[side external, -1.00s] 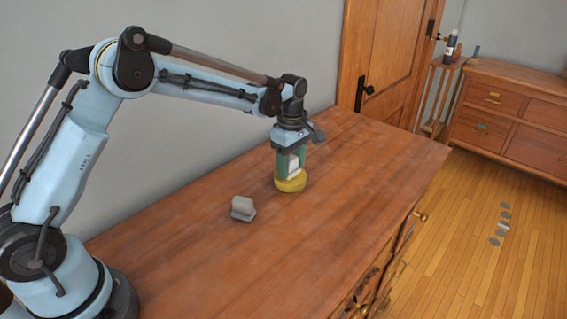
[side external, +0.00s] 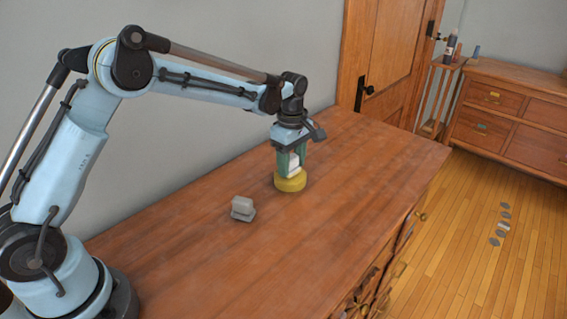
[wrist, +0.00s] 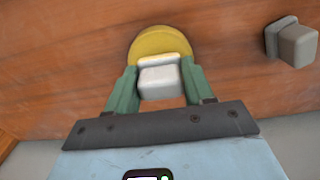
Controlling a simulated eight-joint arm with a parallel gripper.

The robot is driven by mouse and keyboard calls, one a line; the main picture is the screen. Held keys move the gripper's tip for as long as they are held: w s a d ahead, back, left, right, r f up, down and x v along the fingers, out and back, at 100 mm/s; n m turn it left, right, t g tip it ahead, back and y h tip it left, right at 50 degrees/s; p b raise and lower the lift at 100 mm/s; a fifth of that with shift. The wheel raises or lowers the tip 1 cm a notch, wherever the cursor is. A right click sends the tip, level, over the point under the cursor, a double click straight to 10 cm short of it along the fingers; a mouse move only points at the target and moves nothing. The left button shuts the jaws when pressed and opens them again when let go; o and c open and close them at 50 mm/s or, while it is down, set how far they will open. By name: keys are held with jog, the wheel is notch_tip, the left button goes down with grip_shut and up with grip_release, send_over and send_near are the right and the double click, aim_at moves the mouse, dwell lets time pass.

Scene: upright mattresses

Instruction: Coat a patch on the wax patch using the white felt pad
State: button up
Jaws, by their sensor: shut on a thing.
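My gripper (side external: 291,163) points down over the wooden dresser top, its green fingers shut on a white block, which looks like the white felt pad (side external: 294,168). A round yellow disc (side external: 290,185), which may be the wax patch, lies directly below the pad. In the wrist view the white pad (wrist: 160,82) sits between the two fingers, with the yellow disc (wrist: 160,43) beyond it and partly hidden by it. The pad's lower end is at or just above the disc; I cannot tell whether they touch.
A grey block on a grey base (side external: 242,208) stands left of the disc on the dresser top (side external: 340,220); it also shows in the wrist view (wrist: 292,44). The wall is behind. The dresser's front edge is at the right, with clear wood between.

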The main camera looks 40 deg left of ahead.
aim_at(292, 157)
jog(key=shift+r, duration=3.2)
jog(key=o, duration=0.6)
jog(key=c, duration=0.6)
jog(key=s+d+f, duration=0.3)
jog(key=s+d, duration=0.9)
jog(key=s, duration=0.2)
jog(key=shift+s+d, duration=0.15)
jog(key=shift+d, duration=0.2)
